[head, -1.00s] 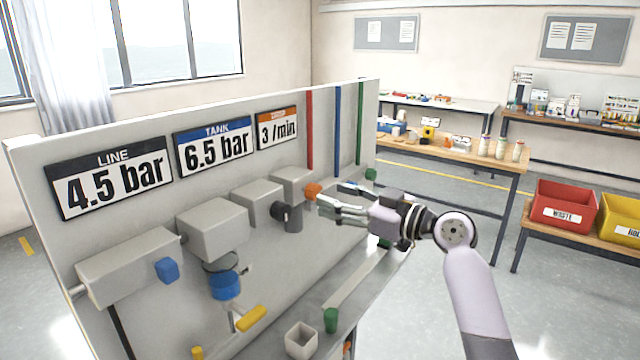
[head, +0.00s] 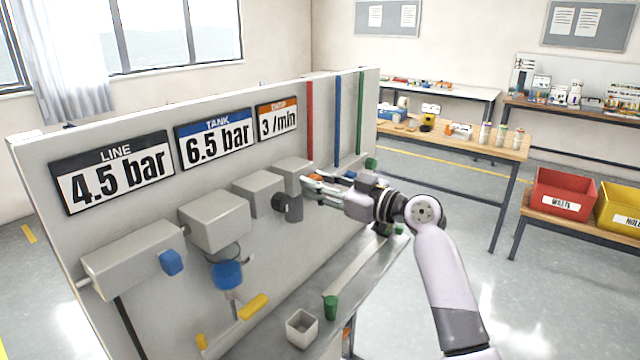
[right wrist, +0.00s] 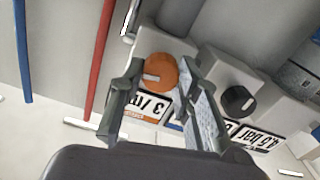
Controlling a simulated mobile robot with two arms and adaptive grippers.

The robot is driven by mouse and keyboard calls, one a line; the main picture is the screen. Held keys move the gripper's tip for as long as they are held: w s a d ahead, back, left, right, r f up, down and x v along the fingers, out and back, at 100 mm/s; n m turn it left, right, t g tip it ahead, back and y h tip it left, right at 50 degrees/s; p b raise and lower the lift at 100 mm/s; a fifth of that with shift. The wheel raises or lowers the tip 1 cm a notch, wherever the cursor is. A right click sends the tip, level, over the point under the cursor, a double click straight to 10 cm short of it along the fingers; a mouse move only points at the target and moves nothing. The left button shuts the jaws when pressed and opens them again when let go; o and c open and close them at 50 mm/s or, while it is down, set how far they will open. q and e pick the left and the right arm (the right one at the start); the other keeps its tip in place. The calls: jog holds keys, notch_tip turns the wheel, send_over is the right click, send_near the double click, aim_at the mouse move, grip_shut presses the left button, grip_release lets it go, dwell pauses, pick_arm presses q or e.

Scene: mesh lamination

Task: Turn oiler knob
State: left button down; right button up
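The orange oiler knob (right wrist: 158,72) sits on a grey block and has a pale mark on its face. In the right wrist view it lies between the tips of my right gripper (right wrist: 161,72), whose fingers are spread apart. I cannot tell whether they touch it. In the head view my right gripper (head: 312,188) is at the knob's place on the panel, and its fingers hide most of the knob. The sign above, with an orange band, reads 3 /min (head: 277,121). My left gripper is not in view.
A dark round knob (right wrist: 238,99) on the neighbouring block is close by. A small open box (head: 302,328) and a green cup (head: 330,307) stand on the ledge below.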

jog(key=c, duration=0.6)
jog(key=shift+m, duration=0.4)
grip_shut()
jog(key=m+p, duration=0.1)
jog(key=m, duration=0.6)
jog(key=m+p, duration=0.2)
jog(key=m, duration=0.6)
jog(key=shift+w+d, duration=0.15)
jog(key=shift+f, duration=0.1)
jog(key=o, duration=1.1)
grip_release()
